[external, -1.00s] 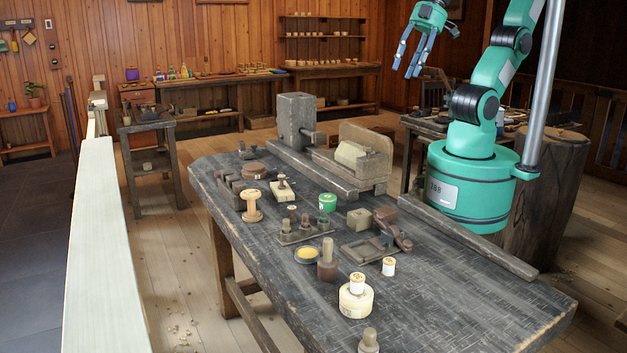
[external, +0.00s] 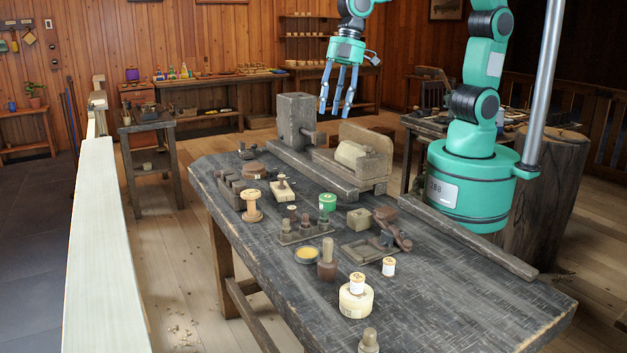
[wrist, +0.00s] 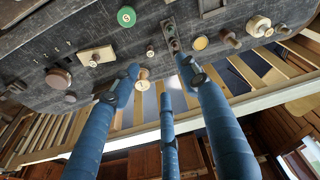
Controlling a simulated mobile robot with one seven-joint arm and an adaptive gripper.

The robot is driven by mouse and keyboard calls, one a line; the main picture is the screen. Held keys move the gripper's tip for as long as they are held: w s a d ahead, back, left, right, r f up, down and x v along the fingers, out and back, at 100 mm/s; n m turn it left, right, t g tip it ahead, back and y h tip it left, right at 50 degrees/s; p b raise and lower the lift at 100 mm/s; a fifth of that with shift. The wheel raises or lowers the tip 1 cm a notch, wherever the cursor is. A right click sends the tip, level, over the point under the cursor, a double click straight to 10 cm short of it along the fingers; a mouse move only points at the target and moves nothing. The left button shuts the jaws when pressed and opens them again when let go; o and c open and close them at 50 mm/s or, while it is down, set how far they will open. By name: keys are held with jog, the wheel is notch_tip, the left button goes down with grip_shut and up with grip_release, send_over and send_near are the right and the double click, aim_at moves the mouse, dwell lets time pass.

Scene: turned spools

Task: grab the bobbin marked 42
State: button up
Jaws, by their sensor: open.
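No 42 is readable on any spool in these views, so I cannot tell which one bears it. A pale wooden spool (external: 251,206) stands upright near the bench's left edge; it appears in the wrist view (wrist: 143,74) near my fingertips. A green-topped spool (external: 327,203) stands mid-bench; its top with a small pale mark shows in the wrist view (wrist: 126,16). A small white-wound spool (external: 388,267) stands toward the front right. My gripper (external: 338,110), with three blue fingers, is open and empty, high above the bench's far end.
The dark workbench (external: 470,305) has clear room at its front right. A wooden lathe-like block (external: 296,121) stands tall at the back. A peg rack (external: 305,232), a yellow-filled dish (external: 307,254) and a dark peg (external: 327,262) crowd the middle.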

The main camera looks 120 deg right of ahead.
jog(key=w+d+f+n, duration=0.1)
jog(key=w+d+f, duration=0.2)
jog(key=w+f, duration=0.5)
jog(key=n+g, duration=0.1)
jog(key=g, duration=0.1)
send_over(292, 207)
jog(key=s, duration=0.1)
notch_tip(292, 207, down, 10)
jog(key=shift+d+r, duration=0.2)
jog(key=shift+d, duration=0.15)
jog(key=shift+s, duration=0.1)
jog(key=shift+w+a+f+b, duration=0.1)
jog(key=shift+w+f+b, duration=0.1)
jog(key=shift+f, duration=1.25)
jog(key=shift+w+a+f+b, duration=0.1)
jog(key=shift+f+b, duration=0.1)
jog(key=shift+f, duration=1.2)
jog(key=shift+w+a+f+b, duration=0.1)
jog(key=shift+w+f+b, duration=0.1)
jog(key=shift+f, duration=1.25)
jog(key=shift+w+a+f+b, duration=0.1)
jog(key=shift+f+b, duration=0.25)
jog(key=shift+f, duration=0.95)
jog(key=shift+w+f+b, duration=0.1)
jog(key=shift+f+b, duration=0.2)
jog(key=shift+f, duration=0.95)
